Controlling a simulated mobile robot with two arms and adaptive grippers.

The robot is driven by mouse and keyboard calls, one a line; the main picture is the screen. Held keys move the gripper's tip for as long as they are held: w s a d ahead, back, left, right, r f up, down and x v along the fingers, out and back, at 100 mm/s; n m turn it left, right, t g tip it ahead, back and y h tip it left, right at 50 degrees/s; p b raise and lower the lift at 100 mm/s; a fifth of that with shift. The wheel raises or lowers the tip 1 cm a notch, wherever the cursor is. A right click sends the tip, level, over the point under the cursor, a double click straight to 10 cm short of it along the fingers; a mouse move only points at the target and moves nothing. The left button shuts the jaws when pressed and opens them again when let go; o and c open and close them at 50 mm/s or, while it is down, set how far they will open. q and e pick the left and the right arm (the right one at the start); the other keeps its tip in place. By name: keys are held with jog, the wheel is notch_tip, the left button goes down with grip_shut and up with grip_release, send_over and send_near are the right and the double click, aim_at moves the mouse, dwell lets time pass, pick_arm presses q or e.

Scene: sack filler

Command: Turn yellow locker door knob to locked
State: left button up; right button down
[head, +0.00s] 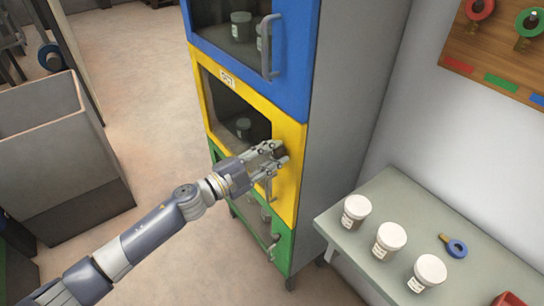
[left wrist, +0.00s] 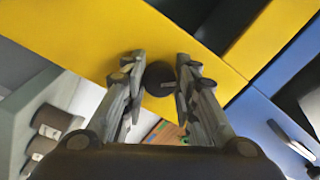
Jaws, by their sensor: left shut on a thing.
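The yellow locker door (head: 289,149) is the middle one of a grey locker stack and looks shut. Its dark round knob (left wrist: 160,78) is near the door's edge. My left gripper (head: 277,150) is at that knob, with its fingers on either side of it. In the left wrist view the fingertips (left wrist: 160,72) are closed around the knob. The fingers hide most of the knob in the head view. A lighter mark shows on the knob's face, but I cannot tell which setting it points to. My right gripper is not in view.
The blue door (head: 292,65) is above and the green door (head: 281,250) below, each with a handle. A large bin (head: 50,150) is at left.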

pick_arm(q)
jog(key=m+b, duration=0.1)
jog(key=m, duration=0.4)
jog(key=shift+m+b, duration=0.3)
jog(key=shift+b, duration=0.05)
jog(key=shift+m+h+b, duration=0.3)
jog(key=shift+m+b, duration=0.05)
jog(key=shift+m, duration=1.05)
jog(key=o, duration=1.1)
